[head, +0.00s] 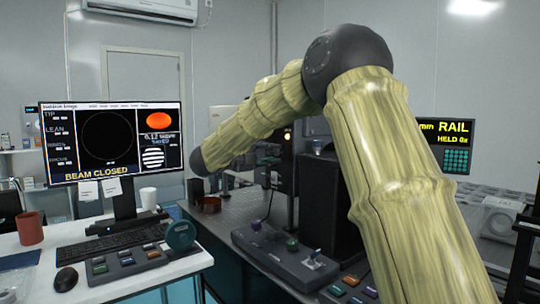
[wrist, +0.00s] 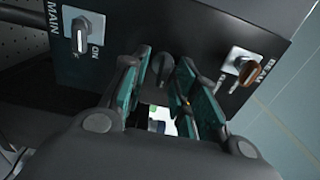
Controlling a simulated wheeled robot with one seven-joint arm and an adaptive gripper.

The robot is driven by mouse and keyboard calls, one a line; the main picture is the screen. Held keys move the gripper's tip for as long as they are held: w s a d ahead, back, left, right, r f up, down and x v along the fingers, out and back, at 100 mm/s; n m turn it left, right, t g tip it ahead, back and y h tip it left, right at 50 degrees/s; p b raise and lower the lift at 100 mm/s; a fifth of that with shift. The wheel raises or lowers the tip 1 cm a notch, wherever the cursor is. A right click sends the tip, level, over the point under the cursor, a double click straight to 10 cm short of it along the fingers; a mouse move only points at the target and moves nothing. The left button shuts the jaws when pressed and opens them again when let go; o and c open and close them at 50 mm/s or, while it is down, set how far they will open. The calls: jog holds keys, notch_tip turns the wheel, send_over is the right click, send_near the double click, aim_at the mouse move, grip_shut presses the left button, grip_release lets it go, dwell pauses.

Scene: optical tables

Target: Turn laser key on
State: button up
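A dark control panel (wrist: 135,30) fills the upper part of the wrist view, tilted. A dark key-like knob (wrist: 163,66) stands out from it between my fingers. Its setting and any label are hidden or too dark to read. My gripper (wrist: 160,92) is open, with one teal-padded finger on each side of the knob. A gap shows between the fingers, and I cannot tell whether either touches the knob. In the head view my arm hides much of the middle, and I cannot make out the gripper there.
A MAIN switch (wrist: 83,33) with an ON mark sits left of the fingers, and a BEAM switch with an orange knob (wrist: 250,72) sits close on their right. The monitor (head: 112,140) reads BEAM CLOSED. Control boxes (head: 285,255) stand on the optical table.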

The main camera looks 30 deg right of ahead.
jog(key=shift+a, duration=0.15)
jog(key=s+a, duration=0.1)
jog(key=a, duration=1)
jog(key=shift+a, duration=0.3)
